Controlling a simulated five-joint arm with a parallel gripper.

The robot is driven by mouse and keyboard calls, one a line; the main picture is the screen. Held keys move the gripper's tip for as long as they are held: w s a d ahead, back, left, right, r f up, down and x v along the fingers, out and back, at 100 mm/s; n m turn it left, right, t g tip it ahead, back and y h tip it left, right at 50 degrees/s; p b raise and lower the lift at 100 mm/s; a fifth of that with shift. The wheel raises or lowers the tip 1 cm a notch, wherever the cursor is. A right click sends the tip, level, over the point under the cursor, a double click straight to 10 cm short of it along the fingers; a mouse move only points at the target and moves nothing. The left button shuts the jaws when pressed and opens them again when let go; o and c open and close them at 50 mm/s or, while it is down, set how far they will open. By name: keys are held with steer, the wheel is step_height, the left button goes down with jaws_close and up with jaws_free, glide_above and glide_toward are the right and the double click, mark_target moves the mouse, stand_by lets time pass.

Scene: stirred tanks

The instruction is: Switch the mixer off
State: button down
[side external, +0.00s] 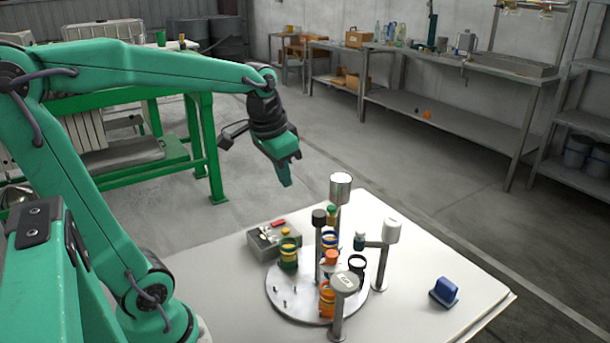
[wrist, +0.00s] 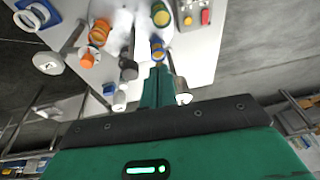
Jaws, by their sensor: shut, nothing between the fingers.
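A small grey control box (side external: 262,241) with a red part on top stands on the white table, behind and left of the round plate. In the wrist view the control box (wrist: 192,14) is at the top edge, with its red part and a yellow part showing. The mixer (side external: 268,285) has a round metal plate bearing several coloured cups and posts with cylindrical heads. I cannot tell whether it turns. My gripper (side external: 287,183) is shut and empty, pointing down, high above and apart from the box. Its fingers (wrist: 157,70) also show in the wrist view.
A blue object (side external: 444,292) lies at the table's right. The white table (side external: 215,290) is bare left of the plate. A green bench (side external: 215,150) stands behind.

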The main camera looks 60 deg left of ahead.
steer(key=w+a+f+g, duration=0.2)
steer(key=w+a, duration=0.2)
steer(key=a, duration=0.2)
steer(key=g, duration=0.1)
glide_above(281, 221)
step_height(281, 221, down, 4)
steer(key=shift+a+h, duration=0.15)
steer(key=shift+h, duration=0.25)
steer(key=shift+f, duration=0.15)
step_height(281, 221, down, 14)
steer(key=shift+r, duration=0.1)
stand_by(0.4)
steer(key=shift+f, duration=0.2)
stand_by(0.5)
